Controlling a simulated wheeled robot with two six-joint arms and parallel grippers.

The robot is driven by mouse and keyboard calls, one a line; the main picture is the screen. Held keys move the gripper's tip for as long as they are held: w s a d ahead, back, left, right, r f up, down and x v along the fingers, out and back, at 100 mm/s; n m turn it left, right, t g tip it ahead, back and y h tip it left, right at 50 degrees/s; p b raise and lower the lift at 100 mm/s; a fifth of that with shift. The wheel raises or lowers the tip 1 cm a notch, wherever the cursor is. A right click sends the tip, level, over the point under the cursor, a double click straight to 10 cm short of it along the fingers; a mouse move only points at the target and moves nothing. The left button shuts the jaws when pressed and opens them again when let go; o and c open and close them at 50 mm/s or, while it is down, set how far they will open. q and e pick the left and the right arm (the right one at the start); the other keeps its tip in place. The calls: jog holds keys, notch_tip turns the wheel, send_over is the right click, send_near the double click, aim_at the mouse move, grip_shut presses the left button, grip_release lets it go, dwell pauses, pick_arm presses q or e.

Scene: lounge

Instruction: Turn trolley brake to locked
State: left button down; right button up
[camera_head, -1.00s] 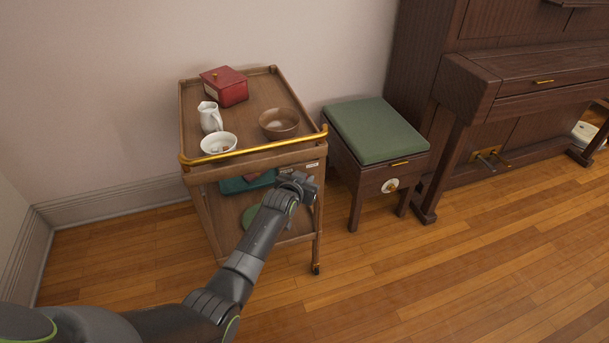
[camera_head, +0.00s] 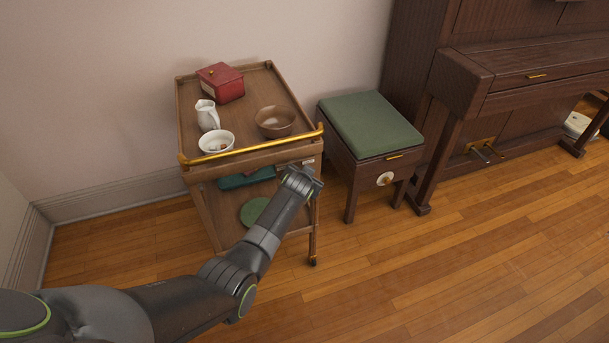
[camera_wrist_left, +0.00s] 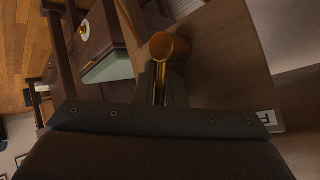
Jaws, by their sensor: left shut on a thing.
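The wooden trolley (camera_head: 196,200) stands against the wall with a brass rail (camera_head: 250,152) along its near top edge. My left gripper (camera_head: 311,178) is at the trolley's near right corner, just below the top tray. In the left wrist view a brass round-ended lever (camera_wrist_left: 170,46) stands between the fingers, and my left gripper (camera_wrist_left: 161,84) is shut on it. A white label (camera_wrist_left: 267,118) with a black letter, only partly in view, is on the wood beside it. In the head view the gripper hides the lever. My right gripper is not in view.
The trolley's top holds a red box (camera_head: 221,84), a white jug (camera_head: 207,117), a white bowl (camera_head: 216,142) and a brown bowl (camera_head: 275,121). A green-topped stool (camera_head: 370,128) stands close on the right, beside a piano (camera_head: 500,85). The floor in front is clear.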

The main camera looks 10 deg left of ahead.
pick_arm(q)
jog(key=shift+w+r, duration=0.2)
dwell(0.5)
jog(key=c, duration=1.5)
grip_release()
jog(key=shift+d, duration=0.1)
jog(key=shift+f, duration=0.15)
jog(key=shift+s, duration=0.1)
